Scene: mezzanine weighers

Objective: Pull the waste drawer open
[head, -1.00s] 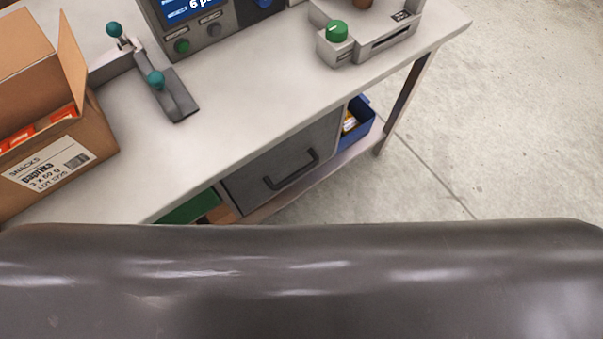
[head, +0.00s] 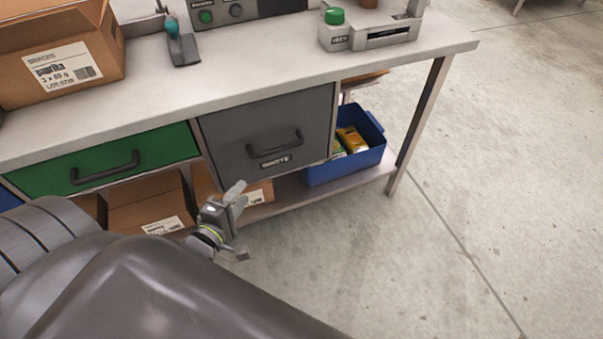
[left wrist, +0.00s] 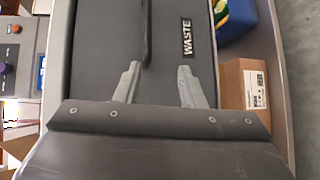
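The waste drawer (head: 235,130) is the grey front under the bench, and it looks shut. Its dark bar handle (head: 275,143) runs across the front, with a small label below it. In the left wrist view the grey drawer front (left wrist: 98,75) fills the middle, with the WASTE label (left wrist: 187,37) readable and the handle (left wrist: 148,30) beyond the fingers. My left gripper (head: 237,220) is open and empty, below and left of the handle, apart from it. It also shows in the left wrist view (left wrist: 157,80), fingers spread. My right gripper is not in view.
A green drawer (head: 50,170) is left of the waste drawer. Cardboard boxes (head: 150,205) and a blue bin (head: 345,170) with yellow packets sit on the lower shelf. A bench leg (head: 418,125) stands at the right. Open floor lies beyond it.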

